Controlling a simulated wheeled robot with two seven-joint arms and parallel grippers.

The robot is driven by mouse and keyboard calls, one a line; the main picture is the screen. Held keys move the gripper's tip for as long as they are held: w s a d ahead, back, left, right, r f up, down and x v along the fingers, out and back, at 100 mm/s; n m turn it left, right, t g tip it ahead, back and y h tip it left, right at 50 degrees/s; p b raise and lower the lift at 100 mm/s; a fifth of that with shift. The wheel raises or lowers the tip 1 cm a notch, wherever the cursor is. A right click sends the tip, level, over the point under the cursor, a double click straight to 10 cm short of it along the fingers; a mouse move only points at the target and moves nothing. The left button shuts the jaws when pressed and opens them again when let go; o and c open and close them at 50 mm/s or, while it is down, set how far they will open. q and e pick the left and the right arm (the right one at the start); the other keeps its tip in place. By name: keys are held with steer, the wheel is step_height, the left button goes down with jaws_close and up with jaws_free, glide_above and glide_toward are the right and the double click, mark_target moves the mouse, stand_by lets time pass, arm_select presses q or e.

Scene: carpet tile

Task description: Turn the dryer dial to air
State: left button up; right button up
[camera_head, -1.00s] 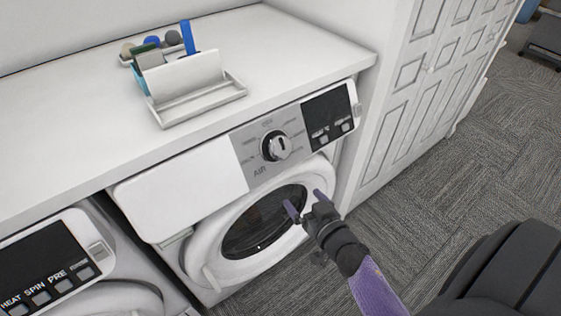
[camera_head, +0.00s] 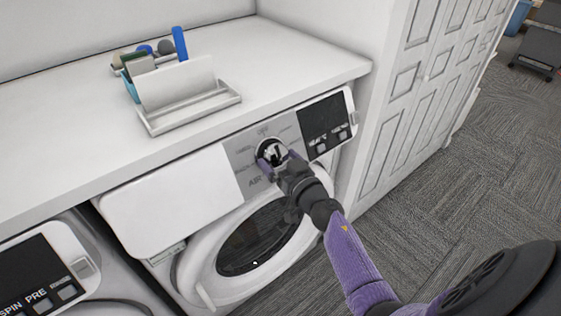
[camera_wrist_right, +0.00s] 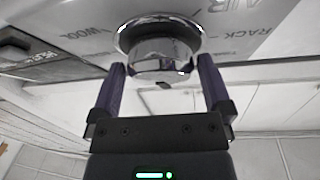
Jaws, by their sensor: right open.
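The dryer dial (camera_head: 270,151) is a round silver knob on the grey panel of the white dryer (camera_head: 170,190). In the head view the labels around it are small, with "AIR" legible below left of the knob. My right gripper (camera_head: 276,163) is at the dial, with its fingers partly hiding it. In the right wrist view the dial (camera_wrist_right: 162,50) sits between the tips of the two purple fingers of the open right gripper (camera_wrist_right: 163,75). A gap shows beside the knob on each side; firm contact cannot be made out. My left gripper is not in view.
A white counter (camera_head: 60,120) lies above the dryer and holds a white tray (camera_head: 190,113) with a card and small items. A second machine (camera_head: 40,270) stands at the lower left. A panelled white cabinet (camera_head: 420,90) stands on the right, beside open carpet.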

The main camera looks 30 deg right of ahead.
steer(key=c, duration=0.9)
steer(key=shift+c, duration=0.2)
